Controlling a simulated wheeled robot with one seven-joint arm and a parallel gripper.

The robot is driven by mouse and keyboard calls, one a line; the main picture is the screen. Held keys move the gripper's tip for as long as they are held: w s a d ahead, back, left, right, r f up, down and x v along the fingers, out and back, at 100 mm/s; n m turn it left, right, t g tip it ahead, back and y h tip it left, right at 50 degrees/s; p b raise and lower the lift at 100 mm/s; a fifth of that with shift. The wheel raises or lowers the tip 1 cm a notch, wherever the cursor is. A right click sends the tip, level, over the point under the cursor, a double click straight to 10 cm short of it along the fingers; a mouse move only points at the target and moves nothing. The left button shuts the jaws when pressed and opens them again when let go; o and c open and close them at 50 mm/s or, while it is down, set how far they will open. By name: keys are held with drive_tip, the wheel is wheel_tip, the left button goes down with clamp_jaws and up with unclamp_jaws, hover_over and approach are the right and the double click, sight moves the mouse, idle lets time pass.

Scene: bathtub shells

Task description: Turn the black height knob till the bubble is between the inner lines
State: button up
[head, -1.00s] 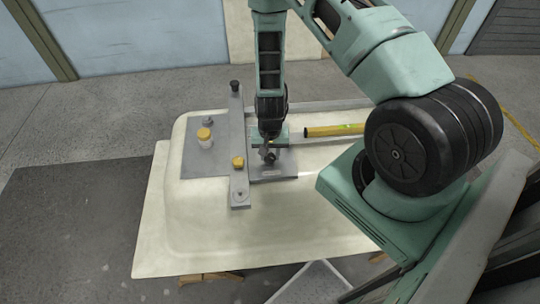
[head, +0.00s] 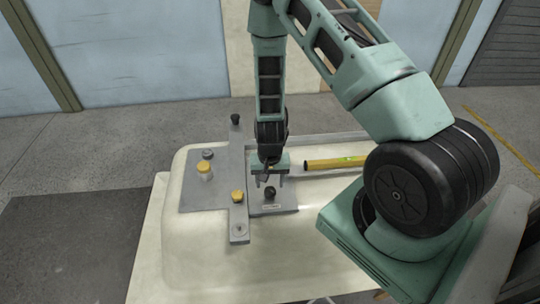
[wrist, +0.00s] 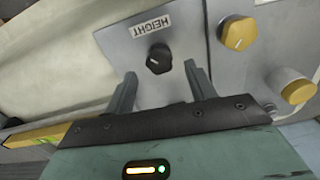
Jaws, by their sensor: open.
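The black height knob (head: 269,193) stands on a grey plate on the tub shell. In the wrist view the knob (wrist: 159,58) has a pale pointer mark and sits beside a HEIGHT label (wrist: 149,25). My gripper (head: 271,181) is open and empty just above and behind the knob. In the wrist view my gripper's fingers (wrist: 160,70) are spread with the knob between and beyond their tips, apart from it. The yellow spirit level (head: 322,164) lies right of my gripper, with a green vial (head: 348,159). The bubble and lines are too small to read.
The cream tub shell (head: 200,262) carries a grey crossbar (head: 238,150) left of the knob. Yellow knobs (head: 238,196) (head: 204,168), a grey knob (head: 207,154) and a black knob at the bar's far end (head: 235,119) stand nearby. The shell's front is clear.

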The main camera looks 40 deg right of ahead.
sight(270, 190)
wheel_tip(270, 190, up, 14)
drive_tip(key=b, duration=0.1)
idle(0.4)
idle(1.5)
